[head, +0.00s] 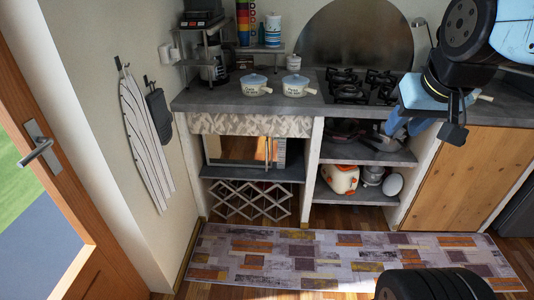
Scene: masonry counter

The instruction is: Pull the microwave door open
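The microwave (230,149) sits in the shelf bay under the left part of the counter. Its dark front reflects orange and brown tones, and a pale panel shows at its right side. A light vertical bar, perhaps the handle, stands near the right of the front. The door looks closed. My gripper (428,130) is at the upper right in the head view, in front of the counter and well to the right of the microwave. Its fingers look apart, with nothing seen between them.
A patterned rug (330,257) covers the floor before the counter. Shelves right of the microwave hold pans and an orange-white appliance (343,180). A wooden rack (250,203) is below the microwave. Two pots (295,85) and a hob (360,87) are on top. A door (45,190) stands left.

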